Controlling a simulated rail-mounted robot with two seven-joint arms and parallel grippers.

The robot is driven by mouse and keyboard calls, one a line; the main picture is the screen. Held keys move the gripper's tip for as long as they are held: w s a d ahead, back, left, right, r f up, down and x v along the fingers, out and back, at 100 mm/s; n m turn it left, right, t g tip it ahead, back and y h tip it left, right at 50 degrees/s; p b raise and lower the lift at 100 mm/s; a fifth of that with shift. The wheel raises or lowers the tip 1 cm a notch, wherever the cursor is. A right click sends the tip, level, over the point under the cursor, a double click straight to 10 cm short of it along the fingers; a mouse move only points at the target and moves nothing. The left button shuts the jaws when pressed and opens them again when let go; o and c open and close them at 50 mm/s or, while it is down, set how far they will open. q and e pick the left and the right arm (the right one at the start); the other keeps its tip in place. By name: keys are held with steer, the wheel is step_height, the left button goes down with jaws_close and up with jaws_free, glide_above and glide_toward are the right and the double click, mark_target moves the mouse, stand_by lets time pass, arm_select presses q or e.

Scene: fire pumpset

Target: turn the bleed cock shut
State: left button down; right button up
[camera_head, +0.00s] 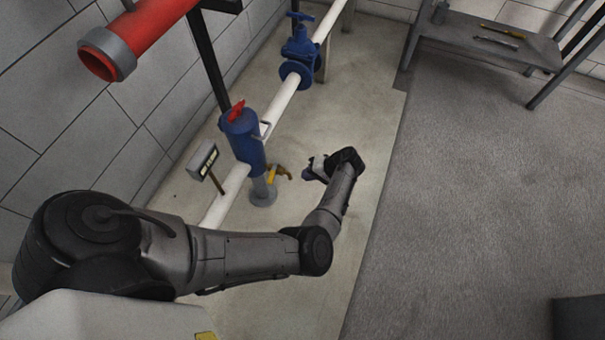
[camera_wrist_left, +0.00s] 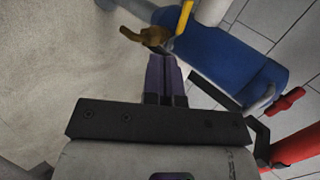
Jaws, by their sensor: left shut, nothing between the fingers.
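The bleed cock (camera_head: 280,173) is a small yellow and brass fitting low on the side of the blue cylindrical body (camera_head: 243,137) on the white pipe. In the left wrist view its brass part (camera_wrist_left: 148,35) and a bright yellow lever (camera_wrist_left: 185,15) show at the top. My left gripper (camera_head: 307,174) is just right of the cock in the head view. In the left wrist view its dark fingers (camera_wrist_left: 163,60) are together and empty, with the tips close below the brass part. I cannot tell whether they touch it. My right gripper is not in view.
A red handle (camera_head: 236,110) tops the blue body. A small sign (camera_head: 203,160) stands left of it. A blue valve (camera_head: 299,50) sits farther along the white pipe. A red pipe (camera_head: 135,35) is upper left. A grey bench (camera_head: 480,35) is at the back right; the floor between is clear.

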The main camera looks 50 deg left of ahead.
mark_target(273, 173)
arm_select(q)
steer(key=s+a+r+b+x, duration=0.1)
steer(key=b+x, duration=0.3)
steer(key=x, duration=0.7)
steer(key=shift+r, duration=0.5)
steer(key=shift+s+a, duration=0.1)
steer(key=shift+a, duration=0.05)
